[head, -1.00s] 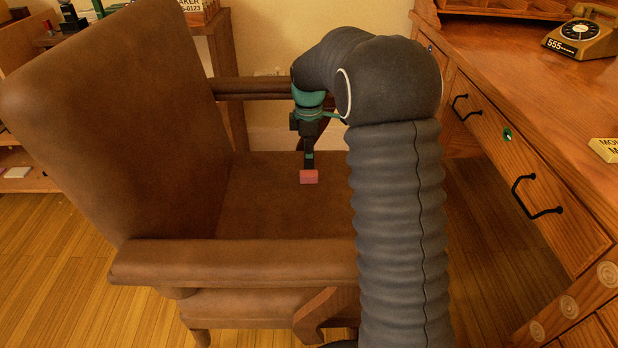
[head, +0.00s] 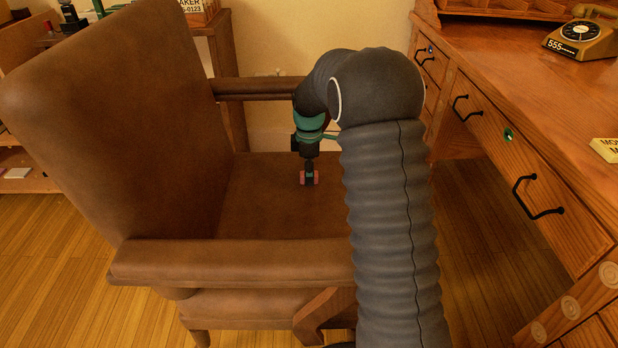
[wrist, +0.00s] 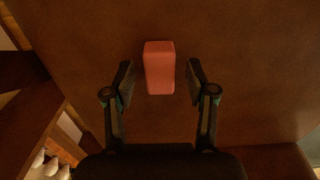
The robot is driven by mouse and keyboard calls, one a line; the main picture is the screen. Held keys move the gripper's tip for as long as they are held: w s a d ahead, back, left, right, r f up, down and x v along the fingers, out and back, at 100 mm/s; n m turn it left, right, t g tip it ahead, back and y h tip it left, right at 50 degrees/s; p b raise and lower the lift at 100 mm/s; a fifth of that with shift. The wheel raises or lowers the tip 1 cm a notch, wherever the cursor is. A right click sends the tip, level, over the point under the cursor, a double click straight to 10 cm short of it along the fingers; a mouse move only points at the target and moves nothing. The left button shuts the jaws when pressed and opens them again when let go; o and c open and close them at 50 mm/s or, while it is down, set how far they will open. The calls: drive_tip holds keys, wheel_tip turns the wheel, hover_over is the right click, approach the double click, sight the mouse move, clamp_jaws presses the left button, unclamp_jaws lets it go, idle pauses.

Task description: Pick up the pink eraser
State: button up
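The pink eraser (wrist: 159,67) lies on the brown seat of the armchair (head: 262,205). In the wrist view its near end lies between the two fingertips of my gripper (wrist: 158,80), with a gap on each side, and its far end reaches beyond them. My gripper is open and holds nothing. The middle of the eraser is hidden there.
The chair's near armrest (head: 235,262), far armrest (head: 260,88) and tall backrest (head: 120,120) surround the seat. A wooden desk (head: 510,110) with black-handled drawers stands to the right, bearing a telephone (head: 582,34). The seat around the eraser is bare.

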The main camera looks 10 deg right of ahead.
clamp_jaws()
drive_tip(key=shift+r, duration=0.2)
